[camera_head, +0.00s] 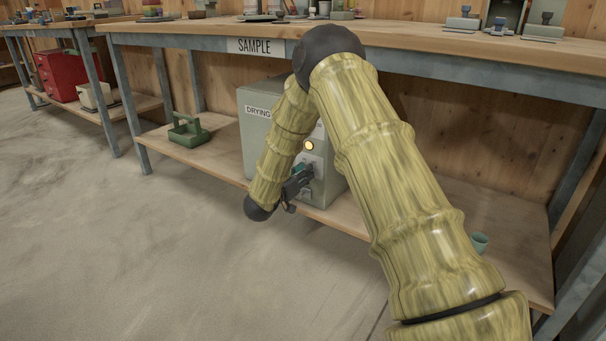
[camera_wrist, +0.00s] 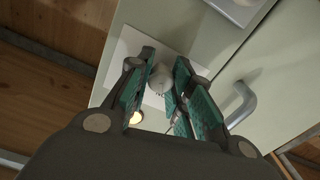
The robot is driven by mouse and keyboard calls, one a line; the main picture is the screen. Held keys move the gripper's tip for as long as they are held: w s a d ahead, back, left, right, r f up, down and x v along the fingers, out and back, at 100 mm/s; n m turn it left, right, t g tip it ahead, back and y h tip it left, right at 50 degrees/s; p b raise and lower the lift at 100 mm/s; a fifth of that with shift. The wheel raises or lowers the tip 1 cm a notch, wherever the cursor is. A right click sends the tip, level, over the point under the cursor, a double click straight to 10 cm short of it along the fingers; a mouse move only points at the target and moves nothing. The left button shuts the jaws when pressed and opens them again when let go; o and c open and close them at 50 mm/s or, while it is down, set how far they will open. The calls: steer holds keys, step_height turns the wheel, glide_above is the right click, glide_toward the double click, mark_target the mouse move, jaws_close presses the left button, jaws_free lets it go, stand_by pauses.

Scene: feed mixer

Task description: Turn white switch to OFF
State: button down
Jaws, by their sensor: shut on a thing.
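The white switch (camera_wrist: 161,78) is a rounded pale knob on a light plate on the front of a grey-green cabinet marked DRYING (camera_head: 256,97). In the wrist view my gripper (camera_wrist: 163,70) has its teal-padded fingers on both sides of the knob, shut on it. In the head view my gripper (camera_head: 303,172) is at the cabinet front, below a glowing amber lamp (camera_head: 309,146); the lamp also shows in the wrist view (camera_wrist: 136,118). The head view hides the knob behind my gripper. I cannot read any switch markings.
The cabinet stands on the lower shelf (camera_head: 220,160) of a bench with a SAMPLE sign (camera_head: 255,46). A curved handle (camera_wrist: 242,104) is right of the switch in the wrist view. A green carrier (camera_head: 188,131) is to the left and a green cup (camera_head: 480,241) to the right.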

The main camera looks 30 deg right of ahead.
steer(key=shift+r+m+p, duration=0.1)
steer(key=shift+m+p, duration=0.2)
steer(key=shift+p, duration=0.15)
steer(key=shift+d+r+m+p, duration=0.15)
steer(key=shift+m+p, duration=0.35)
steer(key=shift+p, duration=0.4)
steer(key=m+p, duration=0.3)
steer(key=p, duration=0.1)
steer(key=shift+s, duration=0.1)
steer(key=m+p, duration=0.2)
steer(key=m, duration=0.2)
steer(key=shift+d+p, duration=0.1)
steer(key=shift+p, duration=0.2)
steer(key=shift+s+f+m+p, duration=0.15)
steer(key=shift+m+p, duration=0.3)
steer(key=shift+m, duration=0.35)
steer(key=shift+w+f+m+p, duration=0.15)
steer(key=shift+m+p, duration=0.25)
steer(key=shift+m, duration=0.4)
steer(key=shift+s, duration=0.15)
